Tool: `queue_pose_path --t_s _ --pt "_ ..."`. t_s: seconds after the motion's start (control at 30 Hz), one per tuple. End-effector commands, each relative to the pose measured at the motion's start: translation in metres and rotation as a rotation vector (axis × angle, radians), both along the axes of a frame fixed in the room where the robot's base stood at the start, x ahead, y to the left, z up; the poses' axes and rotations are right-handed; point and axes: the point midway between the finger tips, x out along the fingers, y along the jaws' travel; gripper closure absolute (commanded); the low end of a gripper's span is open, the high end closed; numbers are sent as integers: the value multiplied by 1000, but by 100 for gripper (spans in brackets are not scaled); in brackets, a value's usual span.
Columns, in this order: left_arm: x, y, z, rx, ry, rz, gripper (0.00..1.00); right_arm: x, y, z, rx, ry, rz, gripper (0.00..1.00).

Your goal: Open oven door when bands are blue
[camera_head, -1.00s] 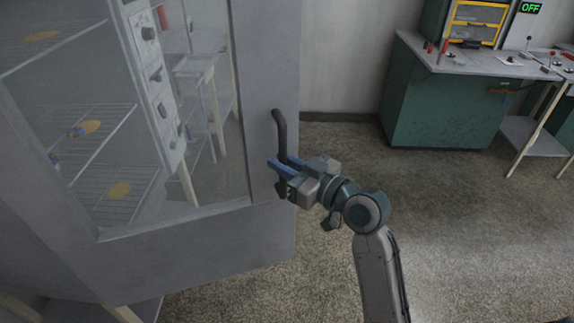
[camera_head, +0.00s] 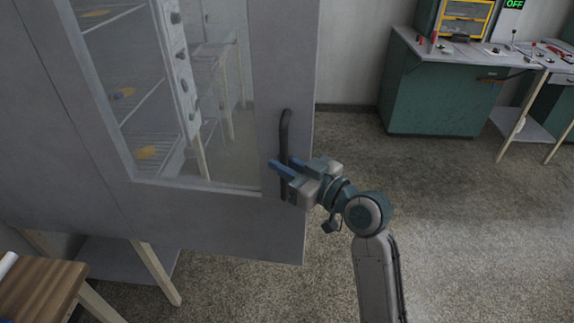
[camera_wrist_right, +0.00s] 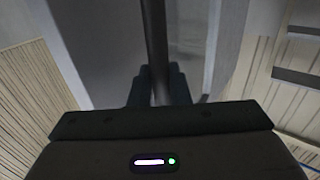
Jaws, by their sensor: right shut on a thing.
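The grey oven door (camera_head: 200,225) with a large glass pane (camera_head: 190,110) fills the left of the head view. Its dark curved vertical handle (camera_head: 285,135) is near the right edge. My right gripper (camera_head: 282,171) is shut on the lower part of the handle. In the wrist view the handle (camera_wrist_right: 153,45) passes between the dark fingers (camera_wrist_right: 158,88). My left gripper is not in view.
A green cabinet (camera_head: 435,95) with a grey top stands at the back right, below a sign (camera_head: 515,4) reading OFF in green. A side table with pale legs (camera_head: 511,138) is beside it. A wooden table (camera_head: 40,290) is at lower left. The floor to the right is clear.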

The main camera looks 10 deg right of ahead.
Motion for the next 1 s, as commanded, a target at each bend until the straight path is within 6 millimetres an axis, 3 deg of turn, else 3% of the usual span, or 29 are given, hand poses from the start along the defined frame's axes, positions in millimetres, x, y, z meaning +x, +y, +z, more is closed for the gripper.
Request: queue_pose_path --t_s 0.37,0.4,0.5,0.83,1.0 --pt "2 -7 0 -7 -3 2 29 0 1 3 5 -7 0 100" --pt "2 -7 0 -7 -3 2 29 0 1 3 5 -7 0 80" --pt "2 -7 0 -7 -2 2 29 0 0 3 3 -5 0 65" --pt "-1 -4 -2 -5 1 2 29 -2 -2 0 0 -2 -1 65" --pt "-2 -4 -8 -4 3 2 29 -17 -12 -2 -4 -4 -2 65"
